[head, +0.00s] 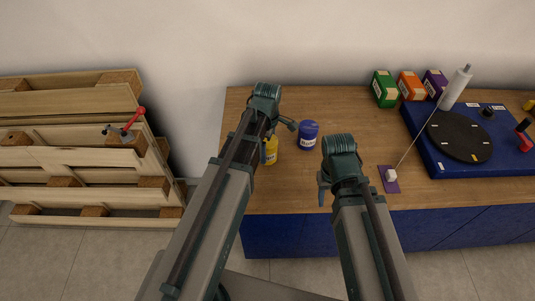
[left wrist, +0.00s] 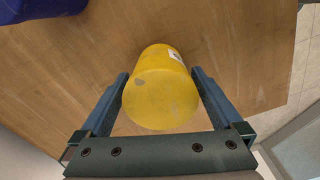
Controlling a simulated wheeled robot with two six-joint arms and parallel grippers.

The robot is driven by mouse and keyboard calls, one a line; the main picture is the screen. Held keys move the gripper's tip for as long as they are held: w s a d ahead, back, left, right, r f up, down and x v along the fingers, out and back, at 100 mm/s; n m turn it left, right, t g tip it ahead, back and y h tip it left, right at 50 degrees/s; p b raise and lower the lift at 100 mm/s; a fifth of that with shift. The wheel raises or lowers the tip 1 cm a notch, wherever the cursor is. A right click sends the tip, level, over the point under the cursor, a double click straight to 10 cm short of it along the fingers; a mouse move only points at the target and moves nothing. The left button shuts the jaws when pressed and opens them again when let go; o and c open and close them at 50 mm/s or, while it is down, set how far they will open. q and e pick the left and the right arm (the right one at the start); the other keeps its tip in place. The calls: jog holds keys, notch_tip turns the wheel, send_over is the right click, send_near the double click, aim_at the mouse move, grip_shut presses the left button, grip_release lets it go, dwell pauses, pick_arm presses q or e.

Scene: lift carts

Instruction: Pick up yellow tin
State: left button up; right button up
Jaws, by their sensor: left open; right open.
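The yellow tin (head: 270,152) stands upright on the wooden worktop near its left end, partly hidden by my left arm in the head view. In the left wrist view the yellow tin (left wrist: 160,88) sits between the two open fingers of my left gripper (left wrist: 160,98), with a small gap visible on each side. My left gripper (head: 277,131) is open at the tin in the head view. My right gripper (head: 322,184) is open and empty, over the front part of the worktop to the right of the tin.
A blue tin (head: 308,135) stands close behind and right of the yellow tin. Green (head: 384,89), orange (head: 411,86) and purple (head: 435,84) boxes stand at the back. A blue turntable unit (head: 437,158) fills the right side. Wooden pallets (head: 75,155) are stacked at left.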

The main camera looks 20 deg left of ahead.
pick_arm(q)
grip_shut()
dwell(0.5)
jog(key=shift+r, duration=0.1)
pick_arm(e)
jog(key=shift+r, duration=0.15)
